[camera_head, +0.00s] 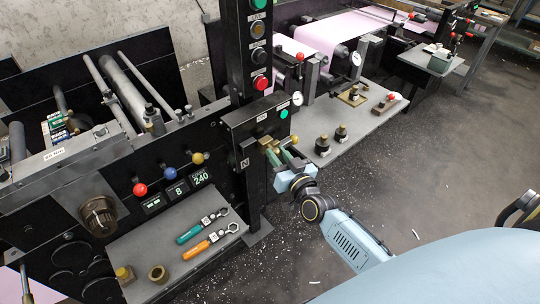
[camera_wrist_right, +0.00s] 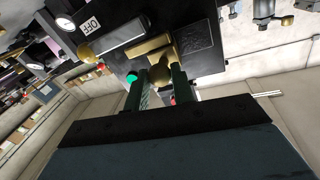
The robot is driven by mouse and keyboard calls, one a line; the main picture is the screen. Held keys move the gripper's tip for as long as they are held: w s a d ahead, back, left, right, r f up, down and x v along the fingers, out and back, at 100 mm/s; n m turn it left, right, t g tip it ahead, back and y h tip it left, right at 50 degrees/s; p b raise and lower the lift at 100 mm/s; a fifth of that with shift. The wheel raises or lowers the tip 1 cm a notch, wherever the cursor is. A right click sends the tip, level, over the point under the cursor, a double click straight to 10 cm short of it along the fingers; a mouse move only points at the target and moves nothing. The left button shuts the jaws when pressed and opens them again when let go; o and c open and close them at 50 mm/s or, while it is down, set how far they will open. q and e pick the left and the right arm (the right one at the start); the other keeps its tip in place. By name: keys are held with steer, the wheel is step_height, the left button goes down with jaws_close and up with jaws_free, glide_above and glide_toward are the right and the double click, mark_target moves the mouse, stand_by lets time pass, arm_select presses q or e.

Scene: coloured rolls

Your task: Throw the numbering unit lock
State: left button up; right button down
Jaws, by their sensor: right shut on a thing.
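The numbering unit lock appears to be the brass lever (camera_head: 264,143) on the front of a black box (camera_head: 240,122) on the press frame. In the right wrist view the brass lever (camera_wrist_right: 150,46) sits on a black plate beside a white "OFF" label (camera_wrist_right: 90,25). My right gripper (camera_head: 279,153) reaches the lever from the lower right. Its green fingers (camera_wrist_right: 163,84) are shut on the lever's brass knob (camera_wrist_right: 160,73), which shows between them. The fingers hide part of the lever in the head view. My left gripper is not in view.
A grey shelf (camera_head: 150,236) at lower left holds a green-handled wrench (camera_head: 201,227) and an orange-handled one (camera_head: 210,242). Red, blue and yellow knobs stand above it. A brass ball (camera_wrist_right: 85,54) is near the lever. Open floor (camera_head: 430,180) lies to the right.

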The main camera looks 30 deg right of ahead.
steer(key=c, duration=1.2)
jaws_free()
steer(key=shift+d, duration=0.35)
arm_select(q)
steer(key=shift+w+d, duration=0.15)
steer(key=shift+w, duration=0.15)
arm_select(e)
steer(key=shift+a, duration=0.1)
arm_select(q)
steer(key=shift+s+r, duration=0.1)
arm_select(e)
steer(key=s, duration=1.3)
steer(key=shift+s, duration=0.2)
steer(key=shift+a, duration=0.1)
